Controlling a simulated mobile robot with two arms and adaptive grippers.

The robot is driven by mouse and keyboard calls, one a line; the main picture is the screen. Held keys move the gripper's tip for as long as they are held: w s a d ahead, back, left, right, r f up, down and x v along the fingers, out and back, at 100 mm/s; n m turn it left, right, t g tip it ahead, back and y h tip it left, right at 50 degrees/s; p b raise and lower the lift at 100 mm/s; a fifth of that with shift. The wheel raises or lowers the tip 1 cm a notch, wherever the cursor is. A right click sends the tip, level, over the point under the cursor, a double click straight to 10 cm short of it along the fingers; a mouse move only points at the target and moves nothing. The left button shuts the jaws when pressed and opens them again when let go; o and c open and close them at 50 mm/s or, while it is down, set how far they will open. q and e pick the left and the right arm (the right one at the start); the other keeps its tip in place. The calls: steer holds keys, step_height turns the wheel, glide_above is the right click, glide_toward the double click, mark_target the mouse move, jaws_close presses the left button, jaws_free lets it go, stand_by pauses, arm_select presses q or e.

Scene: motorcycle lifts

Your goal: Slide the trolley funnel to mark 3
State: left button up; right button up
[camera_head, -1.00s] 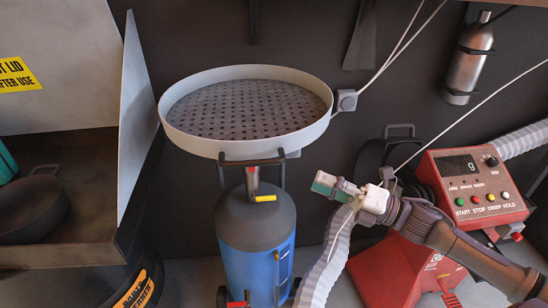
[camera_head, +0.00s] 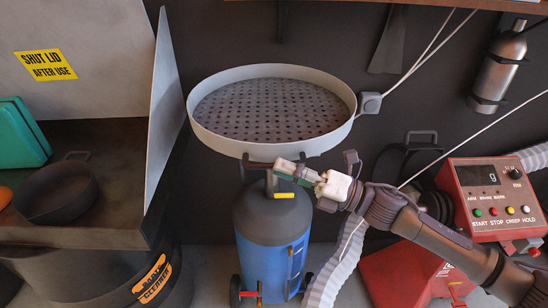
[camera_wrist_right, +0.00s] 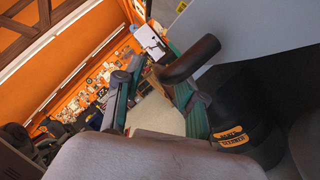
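The trolley funnel is a wide, round pale pan (camera_head: 272,147) with a dark perforated plate (camera_head: 270,108). It stands above a blue tank (camera_head: 268,262) with a dark top and small wheels. A dark handle (camera_head: 246,163) runs under the pan's front rim. My right gripper (camera_head: 287,170) is just right of the handle and above the tank. In the right wrist view its green-padded fingers (camera_wrist_right: 155,100) are spread apart, and the dark handle (camera_wrist_right: 192,58) lies across the right finger; I cannot tell whether they touch. My left gripper is not in view. I see no mark 3.
A parts cleaner bin (camera_head: 90,270) with a raised lid (camera_head: 100,50) stands close on the left. A red control box (camera_head: 490,195) with a display and buttons is at the right. A ribbed pale hose (camera_head: 335,275) hangs beside the tank. A metal bottle (camera_head: 498,65) is on the wall.

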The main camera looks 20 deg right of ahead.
steer(key=shift+p+x, duration=0.4)
steer(key=shift+x, duration=1)
steer(key=shift+c, duration=0.2)
jaws_close()
